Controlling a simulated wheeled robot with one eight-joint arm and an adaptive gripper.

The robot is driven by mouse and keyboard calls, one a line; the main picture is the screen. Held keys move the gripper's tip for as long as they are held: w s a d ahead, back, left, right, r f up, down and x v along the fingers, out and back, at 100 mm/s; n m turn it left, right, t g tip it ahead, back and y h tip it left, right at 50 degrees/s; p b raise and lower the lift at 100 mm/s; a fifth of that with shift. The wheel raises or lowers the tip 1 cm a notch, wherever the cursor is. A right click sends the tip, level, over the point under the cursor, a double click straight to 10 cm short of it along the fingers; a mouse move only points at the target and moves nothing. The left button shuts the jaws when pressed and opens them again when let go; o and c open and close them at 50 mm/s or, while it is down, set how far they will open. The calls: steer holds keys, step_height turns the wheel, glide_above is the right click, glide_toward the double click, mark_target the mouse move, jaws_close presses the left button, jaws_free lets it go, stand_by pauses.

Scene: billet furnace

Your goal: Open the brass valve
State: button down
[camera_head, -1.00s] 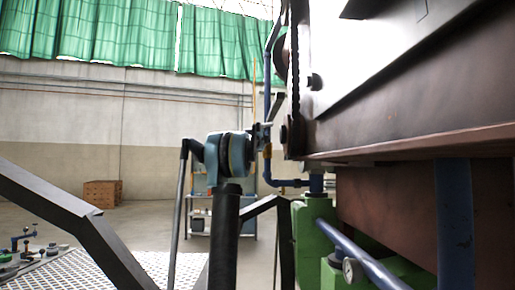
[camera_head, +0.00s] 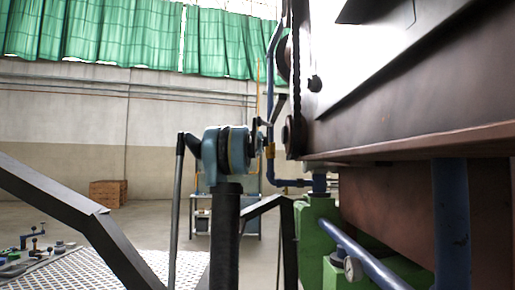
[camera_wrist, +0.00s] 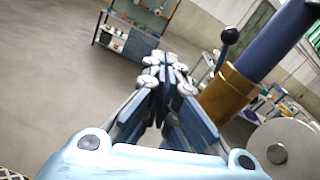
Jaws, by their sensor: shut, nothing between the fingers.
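The brass valve (camera_wrist: 228,95) is a brass collar on a thick blue pipe, right of my fingers in the wrist view. A thin lever with a black ball knob (camera_wrist: 230,36) rises beside it. My gripper (camera_wrist: 168,66) is shut and empty, its fingertips left of the lever and apart from the knob in the picture; the depth gap is unclear. In the head view the brass valve (camera_head: 269,150) is small, on the blue pipe beside the furnace. My gripper (camera_head: 258,132) is just left of it there, partly hidden behind my wrist.
The dark furnace body (camera_head: 420,110) fills the right, above a green frame (camera_head: 318,235) and a sloping blue pipe (camera_head: 365,260). A shelf (camera_wrist: 128,38) stands behind on open floor. A brown crate (camera_head: 108,193) is by the wall.

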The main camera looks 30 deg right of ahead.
step_height(320, 180, down, 10)
steer(key=w+a+n+g, duration=0.1)
steer(key=n+g, duration=0.1)
steer(key=n, duration=1)
steer(key=w+a+n+g, duration=0.2)
steer(key=n, duration=0.9)
step_height(320, 180, up, 10)
steer(key=n+t+h, duration=0.1)
steer(key=n+h, duration=0.8)
steer(key=n, duration=1.9)
steer(key=w+d+r, duration=0.4)
steer(key=w+d, duration=0.1)
steer(key=d, duration=0.5)
steer(key=shift+d+n, duration=0.3)
